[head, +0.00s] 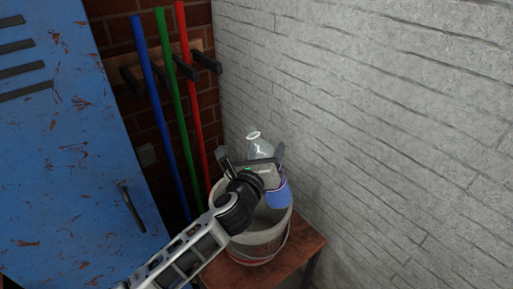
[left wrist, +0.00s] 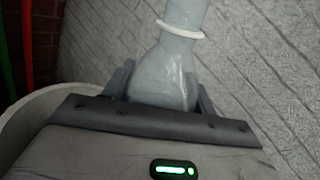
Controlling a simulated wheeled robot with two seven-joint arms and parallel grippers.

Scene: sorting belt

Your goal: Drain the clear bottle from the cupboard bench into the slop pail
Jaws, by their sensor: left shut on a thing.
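The clear bottle (head: 260,149) is held over the slop pail (head: 253,238), which stands on a reddish-brown bench (head: 300,252). My left gripper (head: 252,164) is shut around the bottle's middle. In the left wrist view, the bottle (left wrist: 165,75) sits between the two fingers, its white-ringed neck toward the top. My gripper hides part of the bottle and pail opening. No liquid stream is visible. My right gripper is out of view.
A scratched blue locker (head: 70,130) stands at the left. Blue (head: 160,110), green (head: 175,100) and red (head: 190,90) poles lean in a wall rack behind the pail. A pale stone wall (head: 390,120) rises close at the right.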

